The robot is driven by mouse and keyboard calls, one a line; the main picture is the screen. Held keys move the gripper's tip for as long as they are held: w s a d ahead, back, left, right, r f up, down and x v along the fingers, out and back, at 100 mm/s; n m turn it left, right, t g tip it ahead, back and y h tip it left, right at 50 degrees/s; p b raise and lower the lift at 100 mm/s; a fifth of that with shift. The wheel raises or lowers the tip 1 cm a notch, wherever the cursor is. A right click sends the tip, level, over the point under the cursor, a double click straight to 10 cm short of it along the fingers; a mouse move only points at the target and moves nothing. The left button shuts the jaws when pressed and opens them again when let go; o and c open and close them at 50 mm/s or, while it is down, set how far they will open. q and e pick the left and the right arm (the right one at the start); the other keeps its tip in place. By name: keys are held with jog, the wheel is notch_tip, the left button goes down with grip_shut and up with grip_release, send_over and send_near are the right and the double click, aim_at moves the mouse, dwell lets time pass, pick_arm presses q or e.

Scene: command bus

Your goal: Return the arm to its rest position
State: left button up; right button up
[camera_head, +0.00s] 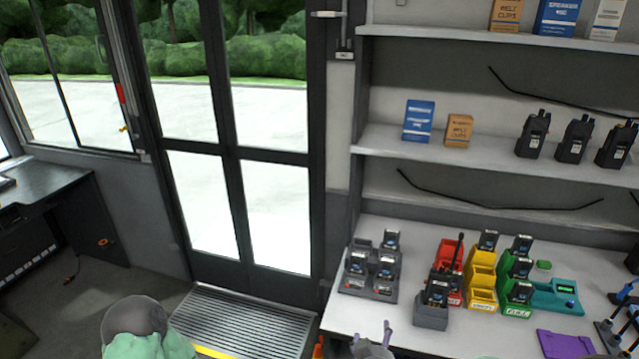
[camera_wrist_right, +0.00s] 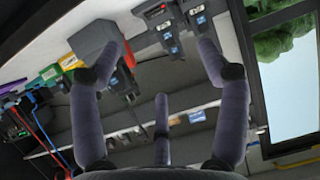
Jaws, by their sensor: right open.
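My right gripper (camera_head: 371,338) shows at the bottom of the head view, at the front edge of the white counter (camera_head: 400,335). In the right wrist view its purple-grey fingers (camera_wrist_right: 159,62) are spread wide with nothing between them. A grey single charger (camera_head: 431,322) with a black radio stands on the counter, right of the gripper and apart from it in the head view.
A grey multi-slot charger (camera_head: 350,288) stands behind the gripper. Red (camera_head: 447,254), yellow (camera_head: 482,280) and green (camera_head: 517,295) bins stand farther right. Shelves hold boxes and black radios (camera_head: 533,135). A ribbed step (camera_head: 245,320) lies before the glass door.

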jog(key=s+a+f+g+y, duration=0.1)
jog(key=s+f+g+y, duration=0.15)
jog(key=f, duration=0.65)
jog(key=s+f+g+y, duration=0.1)
jog(key=s+f+g, duration=0.15)
jog(key=f, duration=0.65)
jog(key=s+a+f+m+g+y, duration=0.1)
jog(key=s+a+f+g+y, duration=0.1)
jog(key=s+f+g, duration=0.5)
jog(key=s+f+y, duration=0.1)
jog(key=s+f, duration=0.5)
jog(key=shift+s+a, duration=0.15)
jog(key=shift+s, duration=0.25)
